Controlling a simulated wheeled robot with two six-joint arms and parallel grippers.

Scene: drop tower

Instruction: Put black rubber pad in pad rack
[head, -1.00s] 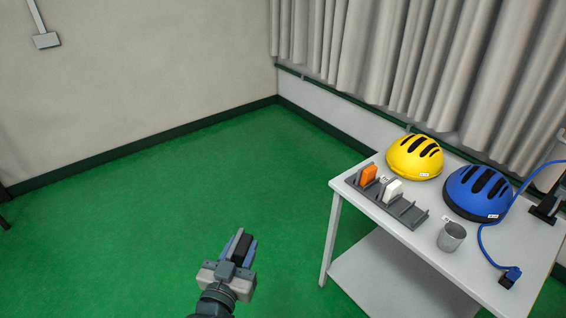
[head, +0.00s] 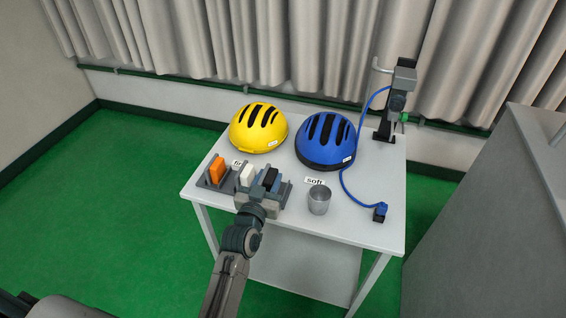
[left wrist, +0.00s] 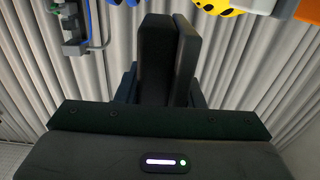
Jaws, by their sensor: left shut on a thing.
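The black rubber pad (head: 269,178) is held upright between the fingers of my left gripper (head: 268,183). It also fills the middle of the left wrist view (left wrist: 156,58). The grey pad rack (head: 229,187) lies along the front left of the table, with an orange pad (head: 217,170) and a white pad (head: 246,176) standing in it. My left gripper is at the right part of the rack, just right of the white pad, and hides part of it. I cannot tell whether the black pad touches the rack. My right gripper is not in view.
A yellow helmet (head: 258,128) and a blue helmet (head: 325,142) sit behind the rack on the white table (head: 365,225). A blue cable (head: 349,188) and a dark stand (head: 386,131) are farther right.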

